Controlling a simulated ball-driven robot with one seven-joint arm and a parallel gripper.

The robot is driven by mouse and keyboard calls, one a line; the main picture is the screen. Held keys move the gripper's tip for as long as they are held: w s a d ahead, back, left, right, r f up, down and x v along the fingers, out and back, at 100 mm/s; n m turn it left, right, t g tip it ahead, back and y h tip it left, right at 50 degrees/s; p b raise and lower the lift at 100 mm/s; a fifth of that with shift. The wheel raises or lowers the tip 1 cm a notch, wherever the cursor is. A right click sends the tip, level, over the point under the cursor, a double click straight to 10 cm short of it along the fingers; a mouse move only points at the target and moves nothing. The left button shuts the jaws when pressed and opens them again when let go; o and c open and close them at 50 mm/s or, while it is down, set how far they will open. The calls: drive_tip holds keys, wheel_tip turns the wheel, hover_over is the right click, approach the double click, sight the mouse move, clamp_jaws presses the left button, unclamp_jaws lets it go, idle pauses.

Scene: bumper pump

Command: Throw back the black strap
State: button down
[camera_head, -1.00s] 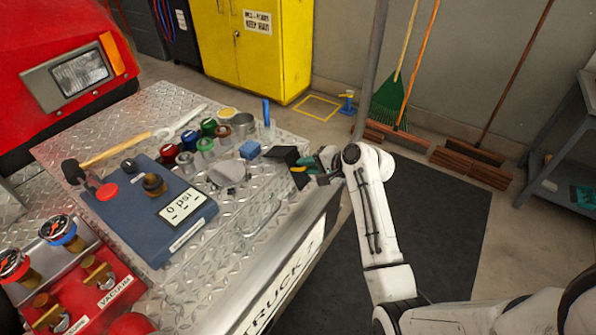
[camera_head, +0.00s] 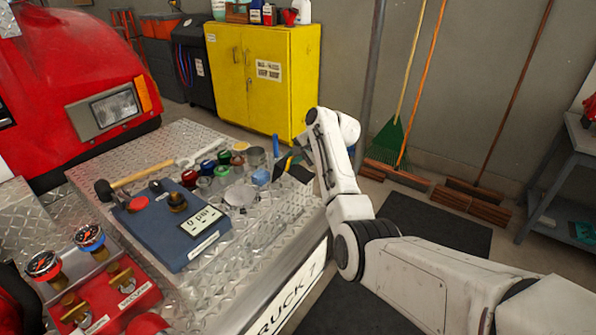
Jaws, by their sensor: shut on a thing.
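My gripper (camera_head: 295,160) is over the right edge of the bumper deck, beyond the cups and caps, with its fingers partly hidden by my wrist. It is shut on a dark piece that appears to be the black strap (camera_head: 281,168). The strap shows only as a small dark patch at the deck's right edge, and how far it extends is hidden behind my arm.
The tread-plate bumper deck (camera_head: 130,154) carries a blue pump panel (camera_head: 170,243), a mallet, several coloured caps and a metal cup (camera_head: 256,158). Red valves (camera_head: 100,300) sit in front. A yellow cabinet (camera_head: 255,105) and brooms stand behind. A dark mat lies right of the bumper.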

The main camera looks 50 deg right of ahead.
drive_tip(key=shift+w+a+r, duration=0.1)
drive_tip(key=shift+w+r, duration=0.1)
drive_tip(key=shift+w, duration=0.25)
drive_tip(key=shift+w+r, duration=0.15)
drive_tip(key=shift+w, duration=0.3)
drive_tip(key=c, duration=1.3)
unclamp_jaws()
drive_tip(key=shift+w, duration=0.1)
drive_tip(key=shift+c, duration=0.2)
drive_tip(key=shift+r, duration=0.1)
drive_tip(key=b+v, duration=0.1)
drive_tip(key=v, duration=0.9)
drive_tip(key=shift+s+r, duration=0.25)
